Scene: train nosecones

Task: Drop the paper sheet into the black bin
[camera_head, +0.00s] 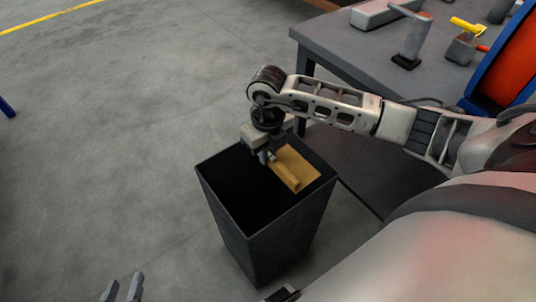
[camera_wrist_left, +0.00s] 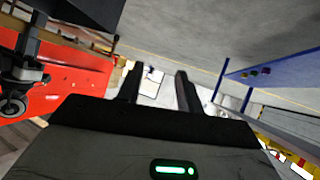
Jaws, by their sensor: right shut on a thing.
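The black bin (camera_head: 262,250) stands on the floor with its open top facing up. The tan paper sheet (camera_head: 299,165) is at the bin's mouth, over its far right part. My right gripper (camera_head: 268,157) points down over the far side of the opening and is shut on the sheet's left part; its fingertips are partly hidden. Whether the sheet touches the rim is unclear. My left gripper (camera_head: 122,291) is at the bottom left, away from the bin. Its two fingers also show in the left wrist view (camera_wrist_left: 160,88), apart with nothing between them.
A grey table (camera_head: 340,52) with tools on it stands behind and to the right of the bin. A blue and red object (camera_head: 507,62) is at its right end. The floor left of the bin is clear. The left wrist view shows a red cart-like thing (camera_wrist_left: 70,80).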

